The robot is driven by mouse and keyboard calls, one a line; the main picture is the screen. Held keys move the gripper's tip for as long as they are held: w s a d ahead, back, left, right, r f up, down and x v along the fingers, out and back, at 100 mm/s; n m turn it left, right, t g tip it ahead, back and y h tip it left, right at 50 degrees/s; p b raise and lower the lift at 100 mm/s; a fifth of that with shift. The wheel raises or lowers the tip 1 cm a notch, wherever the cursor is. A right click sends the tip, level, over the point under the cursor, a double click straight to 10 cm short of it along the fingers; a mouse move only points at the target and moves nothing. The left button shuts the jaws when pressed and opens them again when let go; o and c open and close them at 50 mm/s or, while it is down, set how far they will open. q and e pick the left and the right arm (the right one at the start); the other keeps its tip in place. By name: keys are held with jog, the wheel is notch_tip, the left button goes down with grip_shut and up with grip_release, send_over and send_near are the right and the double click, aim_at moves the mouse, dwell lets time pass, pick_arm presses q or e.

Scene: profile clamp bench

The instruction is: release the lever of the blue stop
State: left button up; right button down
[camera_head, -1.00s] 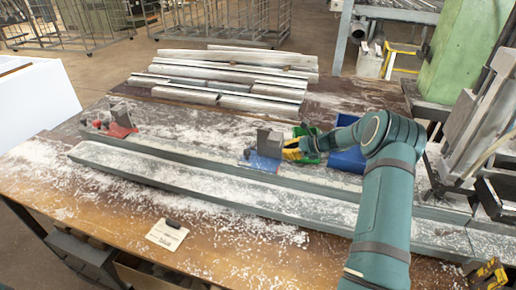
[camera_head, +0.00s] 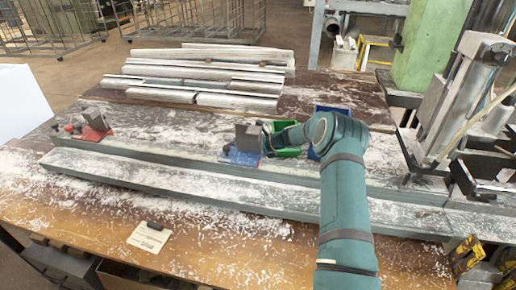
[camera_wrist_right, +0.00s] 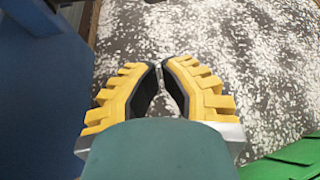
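The blue stop (camera_head: 240,157) stands on the long grey rail, with a grey upright block (camera_head: 248,137) on it. A small blue part shows at its left edge; I cannot tell whether it is the lever. My right gripper (camera_head: 266,139) is just right of the block and partly behind it. In the right wrist view its yellow fingers (camera_wrist_right: 161,72) have their tips close together with a narrow gap. Something thin and greyish shows there; I cannot tell whether it is held. A blue surface (camera_wrist_right: 40,100) fills the left side, probably the stop. My left gripper is out of view.
A red stop (camera_head: 96,133) is at the rail's left end. Metal profiles (camera_head: 200,75) lie at the back. A machine (camera_head: 465,95) stands at the right. White chips cover the bench.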

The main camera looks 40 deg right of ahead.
jog(key=shift+w+a+r, duration=0.15)
jog(key=shift+a+r, duration=0.05)
jog(key=shift+r, duration=0.35)
jog(key=shift+w+a+r, duration=0.1)
jog(key=shift+a+r, duration=0.1)
jog(key=shift+r, duration=0.4)
jog(key=shift+w+a+r, duration=0.15)
jog(key=shift+a+r, duration=0.05)
jog(key=shift+r, duration=0.35)
jog(key=shift+r+b, duration=0.2)
jog(key=shift+b, duration=0.15)
jog(key=shift+w+d+r+n+h+b, duration=0.15)
jog(key=shift+r+n+h+b, duration=0.15)
jog(key=shift+n+b, duration=0.25)
jog(key=shift+r+t, duration=0.1)
jog(key=shift+t, duration=0.2)
jog(key=shift+n+h, duration=0.3)
jog(key=shift+n, duration=0.05)
jog(key=shift+r+p, duration=0.6)
jog(key=shift+r, duration=1.8)
